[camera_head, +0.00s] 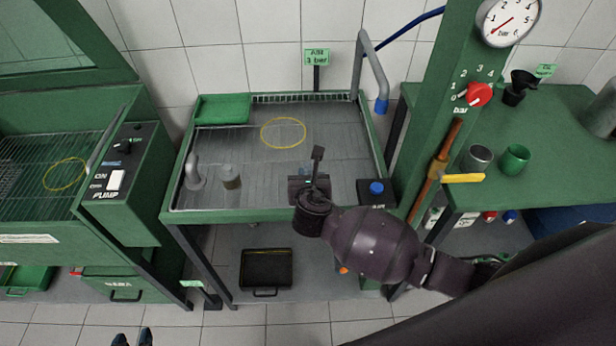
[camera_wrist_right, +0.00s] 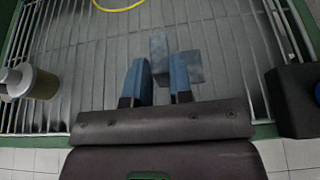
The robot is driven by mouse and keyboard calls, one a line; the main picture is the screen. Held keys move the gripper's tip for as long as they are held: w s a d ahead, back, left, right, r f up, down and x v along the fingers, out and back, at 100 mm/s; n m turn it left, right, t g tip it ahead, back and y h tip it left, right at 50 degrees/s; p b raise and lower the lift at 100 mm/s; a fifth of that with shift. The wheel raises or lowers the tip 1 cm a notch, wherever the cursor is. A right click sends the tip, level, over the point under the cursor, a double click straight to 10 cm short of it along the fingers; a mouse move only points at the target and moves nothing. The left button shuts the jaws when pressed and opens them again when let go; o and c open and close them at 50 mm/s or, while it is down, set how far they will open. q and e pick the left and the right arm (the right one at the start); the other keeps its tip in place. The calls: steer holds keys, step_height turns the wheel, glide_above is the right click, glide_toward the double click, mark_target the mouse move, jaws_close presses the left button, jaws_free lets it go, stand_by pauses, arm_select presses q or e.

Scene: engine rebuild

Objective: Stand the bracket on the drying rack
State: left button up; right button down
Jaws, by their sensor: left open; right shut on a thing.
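The grey bracket (camera_wrist_right: 185,68) is between the blue fingers of my right gripper (camera_wrist_right: 160,85) in the right wrist view, over a ribbed metal surface. It looks angled, and part of it is hidden by the fingers. In the head view my right gripper (camera_head: 305,172) is above the front of a green-framed rack table (camera_head: 205,214), which looks like the drying rack. A yellow ring (camera_head: 283,117) marks its bars, farther back than the gripper. I cannot tell whether the bracket touches the bars. My left gripper (camera_head: 132,338) shows only its fingertips, apart and empty, at the bottom edge.
A green tray (camera_head: 222,109) is back left. A pump station (camera_head: 125,170) stands left, a gauge post (camera_head: 440,130) right.

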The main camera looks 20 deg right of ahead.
steer(key=shift+f, duration=0.1)
steer(key=c, duration=1)
jaws_free()
steer(key=v, duration=1.2)
steer(key=s+d+f+m+y, duration=0.1)
steer(key=s+d+f+m, duration=0.3)
steer(key=m, duration=0.6)
steer(key=s+d+f+m+y, duration=0.1)
steer(key=s+d+f+m, duration=0.2)
steer(key=m, duration=0.8)
steer(key=s+d+f+m+g+y, duration=0.1)
steer(key=s+d+f+m, duration=0.3)
steer(key=m, duration=0.7)
steer(key=shift+s+d+f+p, duration=0.15)
steer(key=shift+s+d+p, duration=0.05)
steer(key=shift+s+d, duration=0.4)
steer(key=shift+s+d+f+p, duration=0.15)
steer(key=shift+s+d, duration=0.3)
steer(key=shift+d, duration=0.3)
